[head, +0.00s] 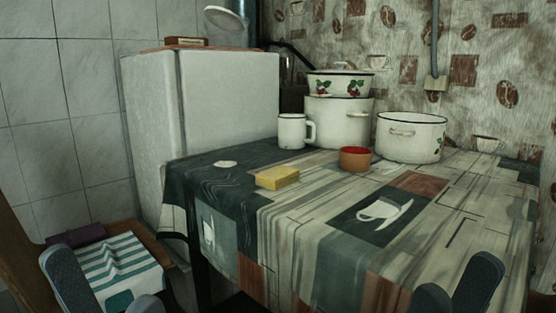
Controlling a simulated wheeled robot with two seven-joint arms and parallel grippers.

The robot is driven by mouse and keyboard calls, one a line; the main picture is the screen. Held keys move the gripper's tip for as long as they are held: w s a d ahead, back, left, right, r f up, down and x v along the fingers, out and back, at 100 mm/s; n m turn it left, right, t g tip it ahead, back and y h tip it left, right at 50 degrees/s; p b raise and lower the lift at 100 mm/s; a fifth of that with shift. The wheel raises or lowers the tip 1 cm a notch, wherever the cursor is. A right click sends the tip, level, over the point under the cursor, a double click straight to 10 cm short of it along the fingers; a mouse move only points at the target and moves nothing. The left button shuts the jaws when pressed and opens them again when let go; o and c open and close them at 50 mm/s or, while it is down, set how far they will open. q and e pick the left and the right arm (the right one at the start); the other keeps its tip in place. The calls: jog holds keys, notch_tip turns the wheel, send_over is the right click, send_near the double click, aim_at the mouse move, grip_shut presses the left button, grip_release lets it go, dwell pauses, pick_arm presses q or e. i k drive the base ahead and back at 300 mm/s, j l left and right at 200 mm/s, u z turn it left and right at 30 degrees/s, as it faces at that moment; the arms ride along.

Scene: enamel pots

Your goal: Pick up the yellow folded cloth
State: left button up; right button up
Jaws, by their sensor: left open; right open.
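The yellow folded cloth (277,178) lies flat as a small thick block on the patterned tablecloth (325,200), near the table's left front part. Nothing covers it. My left gripper (100,278) is open and empty at the bottom left, in front of a striped towel and well to the left of and below the yellow cloth in the picture. My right gripper (457,275) is open and empty at the bottom right, apart from the yellow cloth. The lower parts of both grippers are cut off by the picture's edge.
A red-brown bowl (355,159), white mug (292,131), stacked pots (338,120) and wide pot (411,137) stand behind and right of the cloth. A white lid-like disc (225,164) lies to its left. The striped towel (118,268) lies lower left. The table's front is clear.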

aim_at(276, 178)
jog(key=j+z, duration=0.2)
jog(key=z, duration=0.25)
jog(key=j+z, duration=0.2)
jog(key=z, duration=0.25)
jog(key=k+j+z, duration=0.15)
jog(key=z, duration=0.3)
